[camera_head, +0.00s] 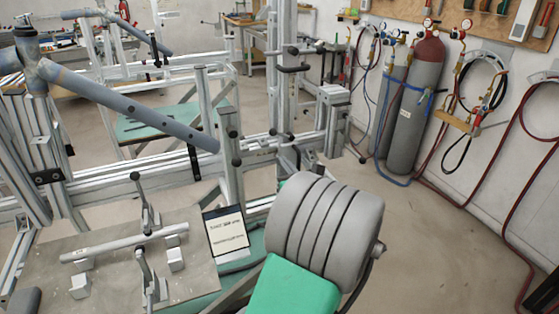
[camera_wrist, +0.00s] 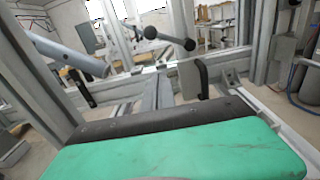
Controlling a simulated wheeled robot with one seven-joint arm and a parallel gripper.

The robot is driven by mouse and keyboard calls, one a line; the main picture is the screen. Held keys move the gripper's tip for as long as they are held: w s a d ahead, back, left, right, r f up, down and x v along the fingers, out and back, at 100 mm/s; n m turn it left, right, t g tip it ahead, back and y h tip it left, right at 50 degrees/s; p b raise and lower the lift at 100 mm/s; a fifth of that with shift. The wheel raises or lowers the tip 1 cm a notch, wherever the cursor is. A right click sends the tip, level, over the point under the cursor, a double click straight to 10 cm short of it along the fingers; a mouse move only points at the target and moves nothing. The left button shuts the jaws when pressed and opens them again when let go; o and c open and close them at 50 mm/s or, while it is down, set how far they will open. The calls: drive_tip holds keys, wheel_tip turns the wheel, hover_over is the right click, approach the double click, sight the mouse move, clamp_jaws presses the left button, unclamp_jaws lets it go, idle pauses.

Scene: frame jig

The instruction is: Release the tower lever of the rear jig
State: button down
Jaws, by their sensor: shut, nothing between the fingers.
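In the wrist view my gripper (camera_wrist: 196,66) is a narrow grey and dark shape beyond a green housing with a black edge. Its fingers are together with nothing between them. In the head view the ringed grey joint and green link of my arm cover most of the gripper. In the wrist view, rods with a black knob (camera_wrist: 188,44) and another black knob (camera_wrist: 151,32) cross above and left of the fingers, apart from them. In the head view an upright aluminium tower (camera_head: 283,90) carries black-handled levers (camera_head: 292,67). I cannot tell which lever is the rear jig's.
A grey-blue tube (camera_head: 130,103) slants across the left of the jig. A horizontal aluminium beam (camera_head: 120,188) runs behind my arm. A plate with toggle clamps (camera_head: 110,260) and a small sign (camera_head: 227,232) lie at lower left. Gas cylinders (camera_head: 418,100) stand right; floor between is free.

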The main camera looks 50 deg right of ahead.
drive_tip(key=w+d+r+p, duration=0.1)
drive_tip(key=w+d+r, duration=0.2)
drive_tip(key=w, duration=0.2)
drive_tip(key=shift+w+d+r+p, duration=0.2)
drive_tip(key=shift+w+r+p, duration=0.1)
drive_tip(key=shift+p, duration=0.1)
